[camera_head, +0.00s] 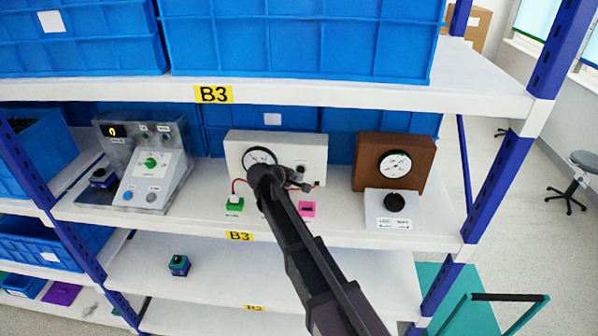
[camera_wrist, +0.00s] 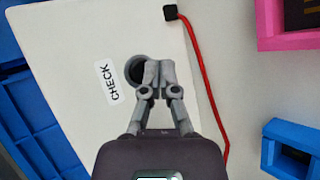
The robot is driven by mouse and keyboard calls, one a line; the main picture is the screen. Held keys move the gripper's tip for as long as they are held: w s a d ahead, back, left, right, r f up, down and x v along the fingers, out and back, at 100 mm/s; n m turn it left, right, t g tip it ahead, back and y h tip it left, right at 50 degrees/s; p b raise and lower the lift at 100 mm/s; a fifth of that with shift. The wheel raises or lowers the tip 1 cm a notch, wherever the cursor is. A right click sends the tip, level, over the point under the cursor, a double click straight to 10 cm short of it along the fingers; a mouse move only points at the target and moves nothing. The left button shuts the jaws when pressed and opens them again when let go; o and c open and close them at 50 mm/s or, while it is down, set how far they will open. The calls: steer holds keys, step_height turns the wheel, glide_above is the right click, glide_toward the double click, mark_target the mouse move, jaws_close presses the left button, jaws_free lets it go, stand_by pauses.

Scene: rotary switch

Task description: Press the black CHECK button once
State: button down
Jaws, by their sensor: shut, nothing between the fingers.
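The white instrument box (camera_head: 316,146) stands on the middle shelf, with a round dial (camera_head: 258,155) on its face. In the wrist view its white face (camera_wrist: 75,30) carries a CHECK label (camera_wrist: 109,82). The dark CHECK button (camera_wrist: 138,70), in a grey ring, is beside the label and partly hidden behind my fingertips. My gripper (camera_wrist: 155,72) is shut and empty, its tips overlapping the right part of the button. I cannot tell whether they touch it. In the head view my gripper (camera_head: 300,181) is in front of the box's lower right, and my arm covers part of the box.
A red wire (camera_wrist: 195,75) runs from a black plug (camera_wrist: 171,12) close beside my fingers. A pink block (camera_head: 308,209) and a green block (camera_head: 235,204) sit before the box. A grey console (camera_head: 150,165) stands left, a brown dial box (camera_head: 420,150) right. The shelf above limits height.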

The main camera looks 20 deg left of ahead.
steer(key=shift+s+d, duration=0.2)
steer(key=shift+s, duration=0.55)
steer(key=shift+s+d, duration=0.15)
steer(key=shift+s, duration=0.65)
steer(key=shift+s+d, duration=0.2)
steer(key=shift+s, duration=0.55)
